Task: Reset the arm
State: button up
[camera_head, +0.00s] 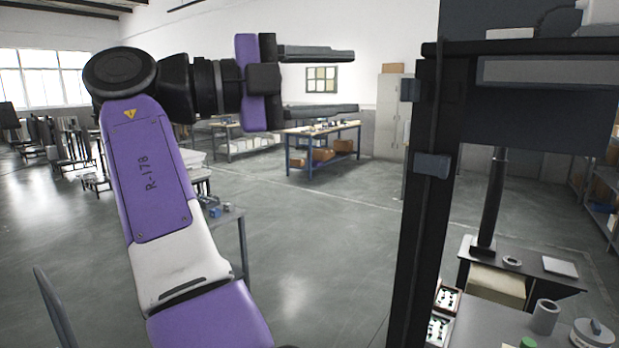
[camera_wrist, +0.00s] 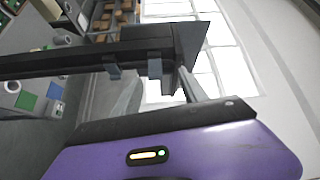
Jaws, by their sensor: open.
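My gripper (camera_head: 318,82) is in the upper middle of the head view, at the end of my raised purple and white arm. Its two dark fingers point right, spread apart, with nothing between them. It is in the air, left of a tall black column, and appears apart from it. In the wrist view the purple gripper body fills the bottom, and the picture is turned sideways.
The black column (camera_head: 423,220) with a crossbeam stands at the right. A workbench (camera_head: 490,325) with grey cylinders is at the lower right. A blue-legged table (camera_head: 322,131) with boxes stands farther back. Open floor (camera_head: 330,240) lies between.

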jog(key=w+a+f+n+t+y, duration=0.4)
jog(key=w+n+t, duration=0.2)
jog(key=n, duration=0.3)
jog(key=w+a+f+n+t+y, duration=0.4)
jog(key=w+n+t, duration=0.2)
jog(key=n, duration=0.3)
jog(key=s+f+n+t+y, duration=0.15)
jog(key=f+n+y, duration=0.5)
jog(key=f, duration=0.65)
jog(key=s+f+n+t+y, duration=0.1)
jog(key=s+f+n+y, duration=0.35)
jog(key=f, duration=0.85)
jog(key=s+d+f+n+y, duration=0.4)
jog(key=s+d+f+n, duration=0.3)
jog(key=s+f, duration=0.7)
jog(key=s+d+f+m+g+h, duration=0.1)
jog(key=s+d, duration=0.4)
jog(key=s, duration=0.7)
jog(key=s+d+f+m+g+h+b, duration=0.1)
jog(key=s+d+f+m+g+h, duration=0.1)
jog(key=s+d, duration=0.4)
jog(key=s+d+f+m+g+h, duration=0.2)
jog(key=s+d, duration=0.3)
jog(key=s, duration=1.2)
jog(key=shift+s+d+f+b, duration=0.3)
jog(key=shift+s+f+b, duration=0.05)
jog(key=shift+f+b, duration=0.05)
